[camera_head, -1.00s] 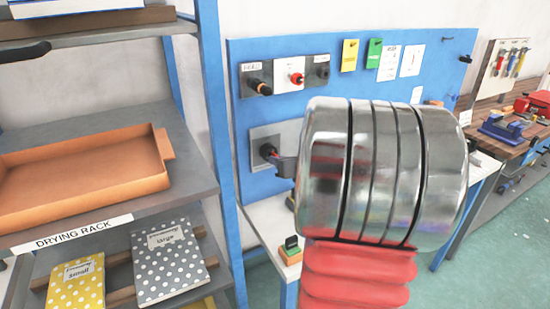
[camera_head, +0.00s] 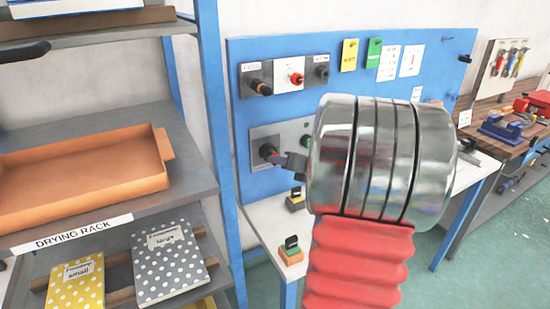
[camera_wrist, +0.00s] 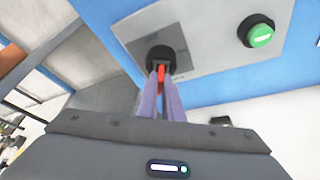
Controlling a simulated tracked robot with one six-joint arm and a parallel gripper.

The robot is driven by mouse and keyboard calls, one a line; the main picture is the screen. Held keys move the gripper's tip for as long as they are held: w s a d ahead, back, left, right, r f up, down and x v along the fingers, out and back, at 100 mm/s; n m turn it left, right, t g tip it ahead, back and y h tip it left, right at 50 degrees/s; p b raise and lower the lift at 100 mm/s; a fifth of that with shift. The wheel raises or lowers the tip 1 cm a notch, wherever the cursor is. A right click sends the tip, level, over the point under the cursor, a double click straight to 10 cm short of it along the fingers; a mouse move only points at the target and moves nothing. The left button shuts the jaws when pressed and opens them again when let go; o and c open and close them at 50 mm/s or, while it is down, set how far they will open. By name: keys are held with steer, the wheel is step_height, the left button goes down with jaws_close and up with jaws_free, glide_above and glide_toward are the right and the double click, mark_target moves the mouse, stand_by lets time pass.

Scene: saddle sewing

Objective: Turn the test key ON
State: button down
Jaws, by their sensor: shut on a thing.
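The test key is a black round knob (camera_wrist: 161,57) with a red part (camera_wrist: 161,73) on a grey plate on the blue panel. In the head view the knob (camera_head: 267,151) shows at the left of that plate (camera_head: 258,133). My gripper (camera_wrist: 162,80) is shut on the red part of the test key, its two fingers reaching up to the knob. In the head view my gripper (camera_head: 282,158) comes at the knob from the right. My metal wrist and red sleeve hide much of the plate's right side. The key's exact angle is hard to read.
A green button (camera_wrist: 260,34) sits right of the knob on the same plate. Above are a black switch (camera_head: 260,87) and a red button (camera_head: 296,78). The drying rack (camera_head: 80,233) is close on the left.

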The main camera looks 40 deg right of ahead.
steer(key=shift+d, duration=0.1)
steer(key=shift+m+t+y, duration=0.4)
steer(key=shift+m+y, duration=0.1)
steer(key=shift+m, duration=0.7)
steer(key=shift+d+f+m+t+y, duration=0.1)
steer(key=shift+m+t+y, duration=0.3)
steer(key=shift+m, duration=0.8)
steer(key=shift+m+t+y, duration=0.3)
steer(key=shift+m+t, duration=0.4)
steer(key=shift+m, duration=0.6)
